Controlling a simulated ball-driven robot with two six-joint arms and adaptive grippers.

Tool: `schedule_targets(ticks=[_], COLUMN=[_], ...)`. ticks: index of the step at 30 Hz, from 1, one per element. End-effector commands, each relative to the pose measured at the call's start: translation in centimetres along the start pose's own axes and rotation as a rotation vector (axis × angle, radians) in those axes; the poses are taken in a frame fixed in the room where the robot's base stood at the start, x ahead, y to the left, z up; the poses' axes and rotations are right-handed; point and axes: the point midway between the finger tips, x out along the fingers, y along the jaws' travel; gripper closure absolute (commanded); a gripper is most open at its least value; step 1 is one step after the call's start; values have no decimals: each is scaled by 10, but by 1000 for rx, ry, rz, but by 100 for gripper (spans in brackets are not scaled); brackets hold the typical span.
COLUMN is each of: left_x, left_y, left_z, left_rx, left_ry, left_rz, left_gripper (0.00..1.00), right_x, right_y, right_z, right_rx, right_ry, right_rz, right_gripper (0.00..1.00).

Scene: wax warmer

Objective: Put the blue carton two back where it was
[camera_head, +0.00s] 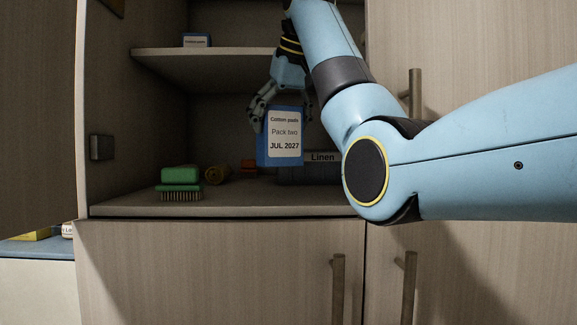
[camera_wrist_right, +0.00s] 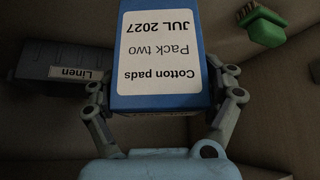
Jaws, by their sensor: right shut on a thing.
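The blue carton (camera_head: 261,152) has a white label reading "Cotton pads, Pack two, JUL 2027". My right gripper (camera_head: 282,108) is shut on it from above and holds it upright inside the open cabinet, above the lower shelf (camera_head: 240,203). In the right wrist view the carton (camera_wrist_right: 159,97) sits upside down in the picture between the two fingers of the right gripper (camera_wrist_right: 165,98). Whether the carton's base touches the shelf is hard to tell. My left gripper is not in view.
A grey box labelled "Linen" (camera_head: 322,170) stands right of the carton, partly behind my arm. A small box (camera_head: 197,40) is on the upper shelf (camera_head: 160,54). The front of the lower shelf is clear.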

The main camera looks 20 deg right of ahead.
Motion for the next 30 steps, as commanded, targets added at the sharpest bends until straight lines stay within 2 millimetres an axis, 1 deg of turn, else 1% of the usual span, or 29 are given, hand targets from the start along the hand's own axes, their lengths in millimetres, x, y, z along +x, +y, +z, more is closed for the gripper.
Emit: schedule_targets(ticks=[1, 2, 7, 9, 13, 17, 25, 26, 29, 30], left_x=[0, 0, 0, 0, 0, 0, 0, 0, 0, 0], left_y=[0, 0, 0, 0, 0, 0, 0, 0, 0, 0], left_z=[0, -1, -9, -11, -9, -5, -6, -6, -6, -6], left_rx=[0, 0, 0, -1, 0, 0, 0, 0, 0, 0], left_ry=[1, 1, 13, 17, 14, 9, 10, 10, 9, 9], left_rz=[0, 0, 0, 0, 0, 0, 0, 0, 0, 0], left_gripper=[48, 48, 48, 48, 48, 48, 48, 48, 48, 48], right_x=[7, 9, 20, 27, 43, 45, 48, 49, 48, 48], right_y=[-1, -2, -2, -2, -3, -3, -3, -3, -3, -3], right_z=[7, 10, 18, 24, 36, 38, 40, 40, 40, 40], right_rx=[0, 0, -1, 0, 0, -1, -1, -1, -1, -1], right_ry=[1, 2, 2, 0, 0, 4, 2, 1, 1, 1], right_rz=[-1, -1, 0, 0, 0, 1, 1, 1, 1, 1], right_gripper=[59, 59, 59, 59, 59, 59, 59, 15, 2, 0])
